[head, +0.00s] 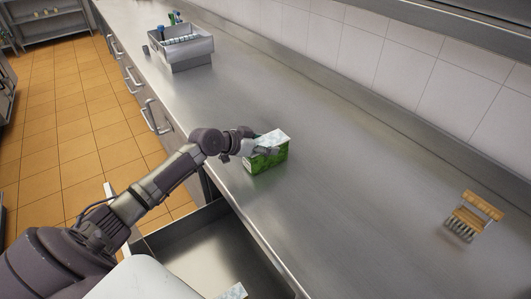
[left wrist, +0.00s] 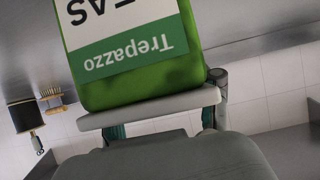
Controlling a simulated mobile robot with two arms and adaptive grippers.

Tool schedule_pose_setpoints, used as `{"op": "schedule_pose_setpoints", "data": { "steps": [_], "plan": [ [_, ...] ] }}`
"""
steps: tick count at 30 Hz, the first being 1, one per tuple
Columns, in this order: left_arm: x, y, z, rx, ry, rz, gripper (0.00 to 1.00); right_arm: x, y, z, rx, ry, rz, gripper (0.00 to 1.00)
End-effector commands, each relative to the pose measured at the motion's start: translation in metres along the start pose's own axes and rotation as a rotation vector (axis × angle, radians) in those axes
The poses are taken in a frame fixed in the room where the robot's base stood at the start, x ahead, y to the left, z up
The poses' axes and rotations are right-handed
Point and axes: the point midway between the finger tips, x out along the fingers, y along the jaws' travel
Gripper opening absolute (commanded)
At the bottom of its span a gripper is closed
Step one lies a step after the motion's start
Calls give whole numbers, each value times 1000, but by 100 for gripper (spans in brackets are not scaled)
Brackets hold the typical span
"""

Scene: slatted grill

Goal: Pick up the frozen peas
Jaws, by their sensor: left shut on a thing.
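The frozen peas are a green box with a white top (head: 267,156) on the steel counter in the head view. In the left wrist view the gripper's finger (left wrist: 150,108) lies across the box's edge. Whether the box is touching the counter cannot be told. My right gripper is not in view.
A grey bin (head: 186,48) with bottles stands at the counter's far end. A wooden-handled brush-like tool (head: 473,216) lies at the right. An open drawer (head: 200,252) juts out below the counter's front edge. The counter around the box is clear.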

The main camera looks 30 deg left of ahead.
Motion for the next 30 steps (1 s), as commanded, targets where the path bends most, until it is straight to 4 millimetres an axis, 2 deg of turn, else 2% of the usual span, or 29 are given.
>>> {"op": "schedule_pose_setpoints", "data": {
  "steps": [1, 4, 5, 16, 20, 24, 30],
  "plan": [
    [1, 1, 2, -2, -5, 3, 19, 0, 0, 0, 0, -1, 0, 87],
    [1, 1, 3, -3, -5, 3, 2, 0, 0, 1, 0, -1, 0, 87],
    [0, 1, 0, -2, 0, 2, 0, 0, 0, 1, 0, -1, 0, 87],
    [-2, 1, -4, -1, -2, 3, 0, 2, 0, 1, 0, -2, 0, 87],
    [-9, 0, -16, 3, 2, 1, 0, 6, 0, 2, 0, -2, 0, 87],
    [-20, 0, -37, 5, 4, -1, 0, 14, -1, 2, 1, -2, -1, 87],
    [-22, 44, -65, 6, 6, 5, 0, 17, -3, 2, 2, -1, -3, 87]
  ]
}}
